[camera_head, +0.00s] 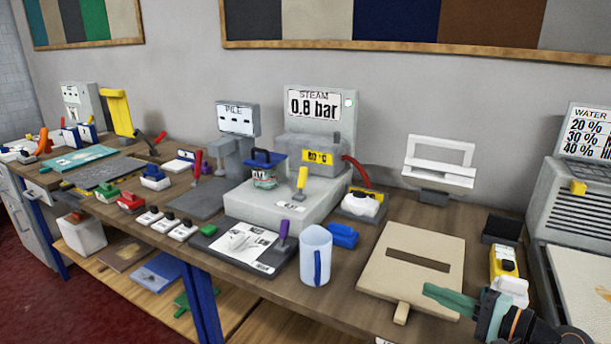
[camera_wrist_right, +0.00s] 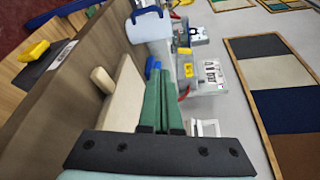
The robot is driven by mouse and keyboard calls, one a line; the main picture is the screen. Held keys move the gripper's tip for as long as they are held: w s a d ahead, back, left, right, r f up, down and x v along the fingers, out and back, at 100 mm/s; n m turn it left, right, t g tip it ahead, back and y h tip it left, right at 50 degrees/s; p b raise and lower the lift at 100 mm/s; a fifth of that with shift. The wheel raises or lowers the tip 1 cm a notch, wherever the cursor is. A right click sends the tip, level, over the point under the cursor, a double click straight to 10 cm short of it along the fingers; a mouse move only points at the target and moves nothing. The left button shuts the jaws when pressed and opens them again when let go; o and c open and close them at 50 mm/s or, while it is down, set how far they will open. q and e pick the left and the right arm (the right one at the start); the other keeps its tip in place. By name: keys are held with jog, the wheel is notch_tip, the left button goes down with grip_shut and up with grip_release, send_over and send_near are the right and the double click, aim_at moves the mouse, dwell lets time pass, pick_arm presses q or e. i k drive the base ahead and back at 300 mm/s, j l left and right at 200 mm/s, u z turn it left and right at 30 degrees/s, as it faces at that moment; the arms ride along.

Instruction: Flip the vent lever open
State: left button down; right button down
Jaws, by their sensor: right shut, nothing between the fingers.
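The grey steam unit (camera_head: 285,203) stands in mid-table under a sign reading 0.8 bar (camera_head: 313,104). A yellow-handled lever (camera_head: 301,180) stands nearly upright on its front ledge, by a small label too small to read surely. A red lever (camera_head: 357,171) slopes down from its right side. I cannot tell for certain which is the vent lever. My right gripper (camera_head: 428,292), with green fingers, is shut and empty above the front right of the table, well apart from both levers. Its fingers show in the right wrist view (camera_wrist_right: 159,62). My left gripper is not in view.
A beige slotted board (camera_head: 385,285) lies left of my right gripper. A clear jug (camera_head: 315,255) and a blue block (camera_head: 342,235) stand in front of the steam unit. A yellow device (camera_head: 503,262) and the water unit (camera_head: 580,205) stand at the right.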

aim_at(302, 179)
jog(key=i+j, duration=0.3)
jog(key=i, duration=0.15)
jog(key=i+j, duration=0.3)
jog(key=i, duration=0.15)
jog(key=i+j, duration=0.25)
jog(key=i, duration=0.2)
